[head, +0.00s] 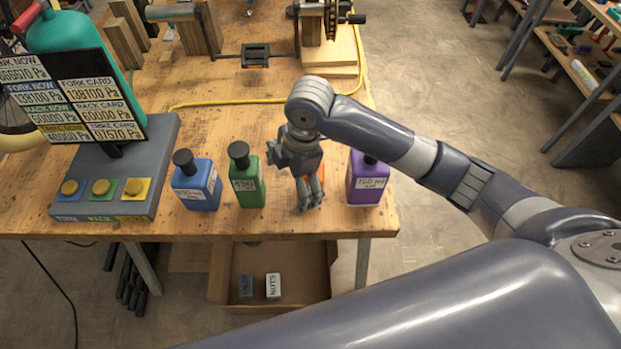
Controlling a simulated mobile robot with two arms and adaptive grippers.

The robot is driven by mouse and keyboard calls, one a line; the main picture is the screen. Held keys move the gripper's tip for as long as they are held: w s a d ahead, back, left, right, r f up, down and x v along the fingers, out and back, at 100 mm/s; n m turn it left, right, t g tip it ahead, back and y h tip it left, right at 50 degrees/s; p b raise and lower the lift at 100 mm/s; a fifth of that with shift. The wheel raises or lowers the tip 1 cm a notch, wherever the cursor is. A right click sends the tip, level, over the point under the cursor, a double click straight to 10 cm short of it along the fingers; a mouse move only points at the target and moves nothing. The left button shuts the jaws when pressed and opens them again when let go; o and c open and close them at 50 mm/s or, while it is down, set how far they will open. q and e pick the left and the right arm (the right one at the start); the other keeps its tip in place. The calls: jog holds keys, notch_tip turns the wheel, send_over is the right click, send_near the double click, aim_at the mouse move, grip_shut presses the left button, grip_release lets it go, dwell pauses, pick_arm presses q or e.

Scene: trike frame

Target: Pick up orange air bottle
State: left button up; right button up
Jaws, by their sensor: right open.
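The orange air bottle (322,177) stands on the workbench near its front edge, between the green bottle and the purple bottle. Only a strip of orange shows, because my right gripper hides most of it. My right gripper (310,207) points down in front of the orange bottle, its fingers open. I cannot tell whether the fingers touch the bottle. My left gripper is not in view.
A blue bottle (197,185) and a green bottle (246,178) stand left of my right gripper, and a purple bottle (367,180) close on its right. A gauge panel (118,170) with buttons stands at left. A yellow hose (225,102) crosses the workbench (205,225).

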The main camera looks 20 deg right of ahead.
jog(key=w+d+r, duration=0.1)
jog(key=d, duration=0.1)
jog(key=w+d+r+n+h, duration=0.1)
jog(key=w+d+r, duration=0.1)
jog(key=w+d+r+n, duration=0.1)
jog(key=d+r, duration=0.1)
jog(key=shift+w+d+r+g+h, duration=0.1)
jog(key=shift+w+r+g+h, duration=0.2)
jog(key=shift+h, duration=0.1)
jog(key=shift+d+f, duration=0.1)
jog(key=shift+f, duration=0.15)
send_over(320, 173)
jog(key=a, duration=0.2)
jog(key=f, duration=0.3)
jog(key=w+f, duration=0.1)
jog(key=f, duration=0.1)
jog(key=shift+d+p, duration=0.2)
jog(key=shift+p, duration=0.2)
jog(key=f, duration=0.2)
jog(key=f+p, duration=0.1)
jog(key=f, duration=0.1)
jog(key=shift+w+a+f, duration=0.1)
jog(key=shift+w+f, duration=0.05)
jog(key=shift+w, duration=0.05)
jog(key=shift+f, duration=0.45)
jog(key=c, duration=1.9)
jog(key=shift+r, duration=0.1)
jog(key=shift+c, duration=0.2)
